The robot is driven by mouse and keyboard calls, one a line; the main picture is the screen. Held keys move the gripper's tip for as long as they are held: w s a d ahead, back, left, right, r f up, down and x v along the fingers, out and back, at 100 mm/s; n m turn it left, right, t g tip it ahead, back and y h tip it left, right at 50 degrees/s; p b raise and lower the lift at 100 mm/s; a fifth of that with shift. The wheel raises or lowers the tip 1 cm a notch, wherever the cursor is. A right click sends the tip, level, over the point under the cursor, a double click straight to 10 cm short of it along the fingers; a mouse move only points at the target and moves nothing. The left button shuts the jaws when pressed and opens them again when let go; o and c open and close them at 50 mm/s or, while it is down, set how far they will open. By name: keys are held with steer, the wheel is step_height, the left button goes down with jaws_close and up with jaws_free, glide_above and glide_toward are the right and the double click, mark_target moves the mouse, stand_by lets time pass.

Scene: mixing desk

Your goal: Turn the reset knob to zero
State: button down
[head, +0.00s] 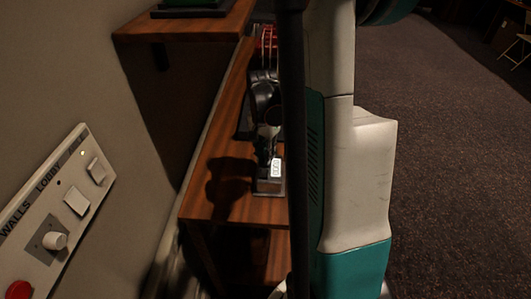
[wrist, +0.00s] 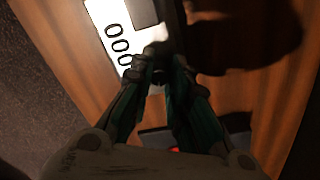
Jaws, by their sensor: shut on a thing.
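The counter device (head: 270,187) sits on the wooden desk in the head view, with a white label plate at its front. In the wrist view its bright face (wrist: 112,22) shows black digits that look like 000. My gripper (wrist: 158,66) is at the lower edge of this face, its two fingertips close together. They are closed on a small dark reset knob (wrist: 160,77), which is mostly hidden by the fingers. In the head view my gripper (head: 268,132) reaches down to the device from above. The knob's angle cannot be made out.
A wall panel (head: 55,205) with switches, a white knob (head: 54,240) and a red button (head: 19,290) is at the left. A wooden shelf (head: 185,25) overhangs at the upper left. Dark carpet (head: 450,160) is open at the right.

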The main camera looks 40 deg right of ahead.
steer(key=shift+m, duration=0.6)
steer(key=c, duration=1.5)
jaws_free()
steer(key=shift+w+r, duration=0.2)
steer(key=shift+r, duration=3.55)
